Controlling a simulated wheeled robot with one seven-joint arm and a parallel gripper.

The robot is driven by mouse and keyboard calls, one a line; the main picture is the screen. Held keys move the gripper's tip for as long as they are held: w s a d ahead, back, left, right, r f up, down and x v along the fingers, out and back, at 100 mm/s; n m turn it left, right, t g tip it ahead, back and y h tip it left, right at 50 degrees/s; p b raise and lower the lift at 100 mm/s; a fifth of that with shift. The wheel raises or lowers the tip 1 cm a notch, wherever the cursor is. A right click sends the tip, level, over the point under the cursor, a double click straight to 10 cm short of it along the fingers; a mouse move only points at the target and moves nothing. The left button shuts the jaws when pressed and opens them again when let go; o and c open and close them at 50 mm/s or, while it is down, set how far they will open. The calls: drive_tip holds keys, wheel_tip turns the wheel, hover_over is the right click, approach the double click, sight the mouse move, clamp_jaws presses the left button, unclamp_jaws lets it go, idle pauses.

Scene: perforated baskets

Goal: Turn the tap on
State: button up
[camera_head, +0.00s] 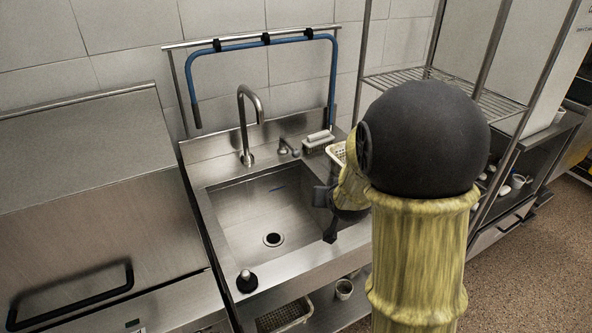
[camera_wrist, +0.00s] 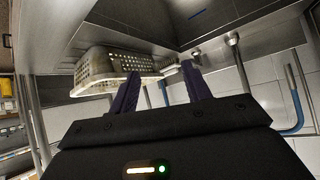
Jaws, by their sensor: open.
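The tap is a curved metal spout (camera_head: 247,125) at the back of the steel sink (camera_head: 225,215). A small metal handle (camera_head: 284,148) stands just right of its base. In the wrist view the spout (camera_wrist: 241,68) is a metal tube right of the fingers. My gripper (camera_head: 326,215) is over the right side of the sink, in front of and to the right of the tap, apart from it. In the wrist view my gripper (camera_wrist: 161,72) shows two separated dark purple fingers with nothing held between them. My arm hides part of the sink's right side.
A perforated cream basket (camera_head: 337,153) stands at the sink's back right corner; in the wrist view this basket (camera_wrist: 112,66) is close to the left finger. A blue hose (camera_head: 262,42) hangs on a rail behind. A wire shelf rack (camera_head: 447,88) stands at right. The sink bowl is clear.

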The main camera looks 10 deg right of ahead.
sight(297, 156)
drive_tip(key=w+a+f+t+y+b, duration=0.1)
drive_tip(key=w+f+t+b, duration=0.2)
drive_tip(key=w+b, duration=0.3)
drive_tip(key=w+a+f+n+t+y+b, duration=0.1)
drive_tip(key=w+f+t+y+b, duration=0.1)
drive_tip(key=w+f+t+b, duration=0.2)
drive_tip(key=w+b, duration=0.3)
drive_tip(key=shift+w+t, duration=0.2)
drive_tip(key=shift+t, duration=0.2)
drive_tip(key=w, duration=0.5)
drive_tip(key=w+a, duration=0.1)
drive_tip(key=w, duration=0.5)
drive_tip(key=w+a, duration=0.1)
drive_tip(key=w, duration=0.5)
drive_tip(key=shift+w, duration=0.15)
drive_tip(key=shift+c, duration=0.2)
clamp_jaws()
